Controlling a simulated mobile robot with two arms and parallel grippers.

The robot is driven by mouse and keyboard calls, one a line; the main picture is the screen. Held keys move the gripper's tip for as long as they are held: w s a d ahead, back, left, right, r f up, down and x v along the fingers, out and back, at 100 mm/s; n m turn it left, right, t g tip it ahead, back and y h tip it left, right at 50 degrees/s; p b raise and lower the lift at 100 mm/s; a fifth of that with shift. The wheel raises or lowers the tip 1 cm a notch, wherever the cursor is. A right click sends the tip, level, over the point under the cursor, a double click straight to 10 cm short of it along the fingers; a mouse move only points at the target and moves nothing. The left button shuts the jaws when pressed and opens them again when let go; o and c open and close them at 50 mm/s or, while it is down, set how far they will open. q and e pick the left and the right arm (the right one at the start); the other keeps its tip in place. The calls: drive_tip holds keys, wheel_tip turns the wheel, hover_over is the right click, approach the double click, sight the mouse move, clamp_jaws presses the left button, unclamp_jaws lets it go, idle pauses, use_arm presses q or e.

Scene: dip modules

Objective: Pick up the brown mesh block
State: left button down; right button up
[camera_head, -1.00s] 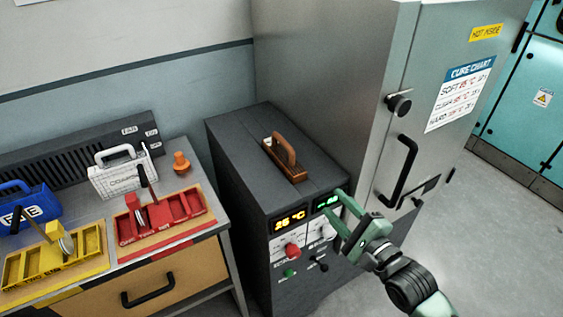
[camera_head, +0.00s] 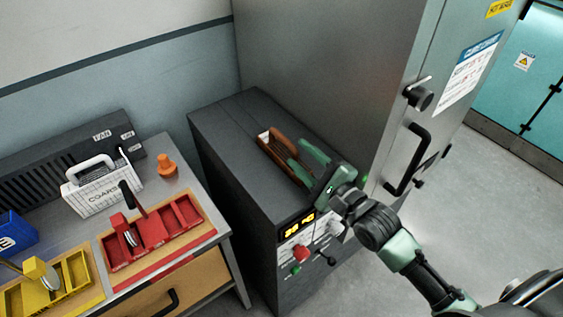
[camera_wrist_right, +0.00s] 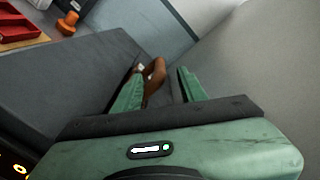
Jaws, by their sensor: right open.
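The brown mesh block (camera_head: 275,147), with an arched handle on top, sits on the flat top of the dark cabinet (camera_head: 225,125). My right gripper (camera_head: 299,155) is open just to its right, reaching over the cabinet top. Its fingers hide part of the block. In the right wrist view the brown handle (camera_wrist_right: 155,74) shows between the two green fingers (camera_wrist_right: 160,88), near the left one. I cannot tell whether any finger touches it. My left gripper is not in view.
A tall grey oven cabinet (camera_head: 330,70) with a black door handle (camera_head: 408,160) stands close on the right. On the left bench are a white mesh block (camera_head: 103,187), a red tray (camera_head: 160,233), a yellow tray (camera_head: 50,290) and an orange knob piece (camera_head: 166,165).

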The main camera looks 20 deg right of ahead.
sight(289, 142)
drive_tip(key=p+x, duration=0.1)
drive_tip(key=x, duration=0.4)
drive_tip(key=shift+w+a, duration=0.1)
drive_tip(key=shift+w, duration=0.1)
drive_tip(key=shift+s, duration=0.1)
clamp_jaws()
idle(1.1)
